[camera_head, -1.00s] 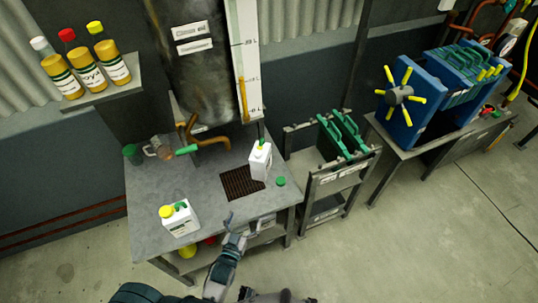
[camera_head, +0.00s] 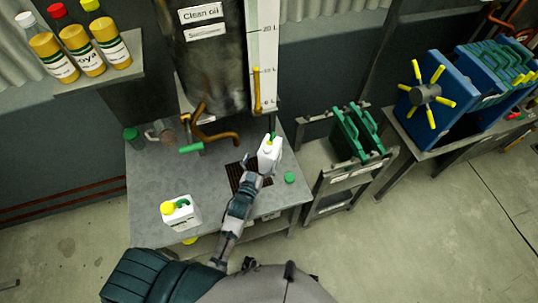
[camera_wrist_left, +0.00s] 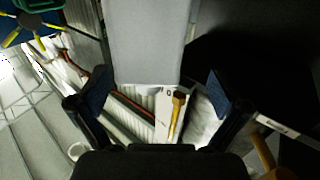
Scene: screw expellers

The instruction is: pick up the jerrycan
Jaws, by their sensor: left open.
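In the left wrist view a plain pale panel, which looks like the jerrycan (camera_wrist_left: 150,42), stands between the open fingers; contact cannot be told. A second white jerrycan (camera_head: 181,214) with a yellow cap and green handle stands at the table's front left. My right gripper does not show.
The grey table (camera_head: 155,185) also holds a green cap (camera_head: 290,178), a glass jug (camera_head: 160,132) and a green cup (camera_head: 133,137). A cart with green plates (camera_head: 355,130) stands to the right.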

